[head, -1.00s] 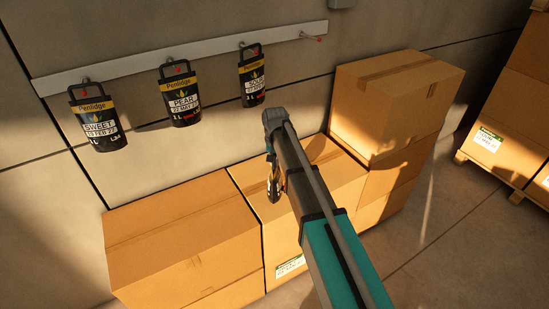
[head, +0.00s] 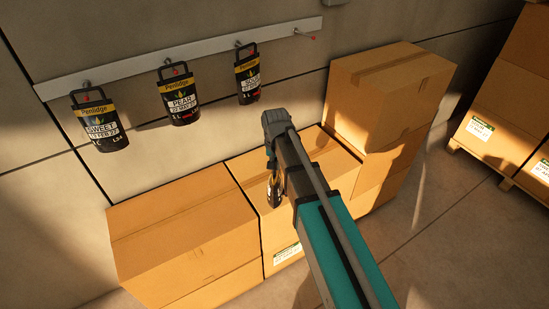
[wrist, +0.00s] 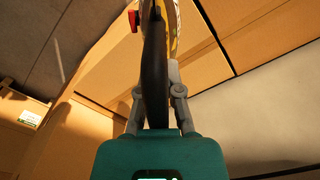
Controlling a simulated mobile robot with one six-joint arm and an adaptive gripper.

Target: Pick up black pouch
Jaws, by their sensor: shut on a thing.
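My gripper (wrist: 157,100) is shut on the black handle of a black pouch (head: 273,191). In the head view this pouch hangs below the end of my arm, in front of the cardboard boxes, seen nearly edge-on. Its black handle (wrist: 155,65) stands between the two grey fingers in the wrist view, with part of its yellow and black body beyond. My arm hides part of the boxes.
The grey wall rail (head: 140,67) has an empty red-tipped hook (head: 304,34) at its right end. Cardboard boxes (head: 185,232) stand along the wall, with a taller stack (head: 375,100) at right. More boxes (head: 490,130) stand on a pallet farther right. Floor between is clear.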

